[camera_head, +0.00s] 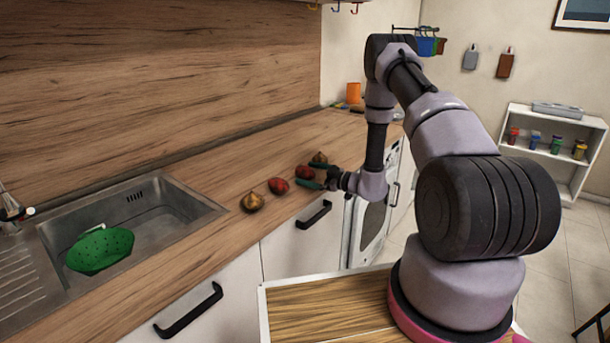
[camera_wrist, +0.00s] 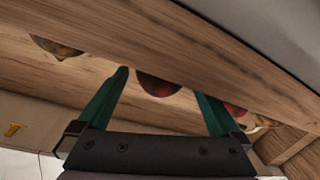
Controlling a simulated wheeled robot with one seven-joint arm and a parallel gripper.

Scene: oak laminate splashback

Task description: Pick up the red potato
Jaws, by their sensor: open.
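Two round red items lie on the wooden counter: one nearer (camera_head: 278,185) and one farther (camera_head: 305,172). They look alike, and I cannot tell which is the red potato. My gripper (camera_head: 317,176) is open at the counter's front edge, close to the farther red item, with its green fingers pointing at it. In the wrist view, a dark red item (camera_wrist: 158,86) shows between the spread fingertips of my gripper (camera_wrist: 162,84), partly hidden by a wooden edge. Another red item (camera_wrist: 236,109) is partly behind the right finger. Nothing is gripped.
A brownish-yellow onion-like item (camera_head: 253,201) lies left of the red ones, and another (camera_head: 319,159) lies behind them. A green colander (camera_head: 100,250) sits in the sink (camera_head: 165,235) at left. An orange cup (camera_head: 353,93) stands at the far end. A drawer handle (camera_head: 313,215) projects below the counter.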

